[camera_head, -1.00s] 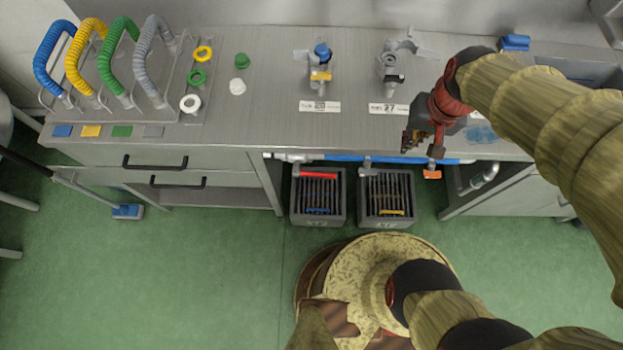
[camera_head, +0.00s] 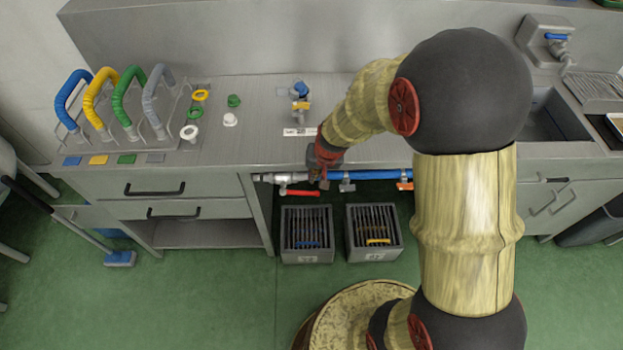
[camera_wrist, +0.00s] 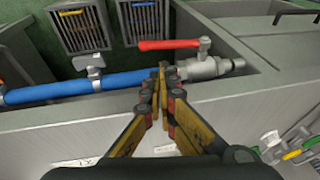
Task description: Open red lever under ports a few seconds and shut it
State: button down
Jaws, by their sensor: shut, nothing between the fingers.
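The red lever (camera_head: 302,193) sits on a metal valve (camera_head: 281,179) at the left end of the blue pipe under the counter's front edge. It lies roughly parallel to the pipe. In the wrist view the red lever (camera_wrist: 168,44) points left from its valve (camera_wrist: 205,66). My gripper (camera_head: 322,182) is at the counter front, close to the lever's free end. In the wrist view my gripper (camera_wrist: 161,72) has its fingertips together with nothing between them, over the pipe and just short of the lever. I cannot tell whether they touch anything.
The blue pipe (camera_head: 380,174) also carries a grey lever (camera_head: 347,184) and an orange lever (camera_head: 404,185). Two slatted grey crates (camera_head: 306,256) (camera_head: 374,254) stand on the floor below. A labelled tap (camera_head: 300,95) stands on the counter. My arm covers the counter's right part.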

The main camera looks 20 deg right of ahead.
aim_at(300, 193)
jog(key=b+x, duration=0.3)
jog(key=x, duration=0.5)
jog(key=shift+w, duration=0.1)
